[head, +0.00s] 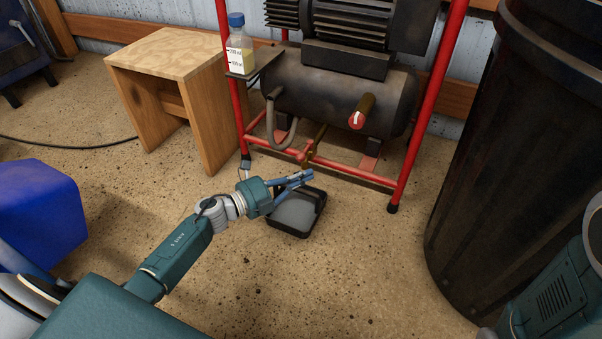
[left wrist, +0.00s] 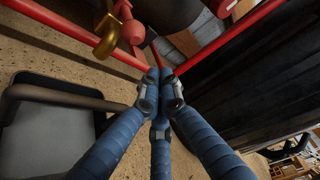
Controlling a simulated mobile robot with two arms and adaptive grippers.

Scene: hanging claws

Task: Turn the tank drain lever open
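The brass drain fitting (head: 308,153) hangs under the dark tank (head: 340,95) of the compressor, near the red lower frame bar. Whether the lever is open or closed, I cannot tell. My left gripper (head: 305,176) is just in front of and below the fitting, above the black tray. Its blue fingers (left wrist: 157,78) are together with nothing seen between them, apart from the red part. My right gripper is out of view.
A black tray (head: 318,217) lies on the floor under my left gripper. Red frame legs (head: 425,115) flank the tank. A wooden stool (head: 205,125) and a blue box (head: 40,205) stand left, a large dark bin (head: 500,170) right. The front floor is clear.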

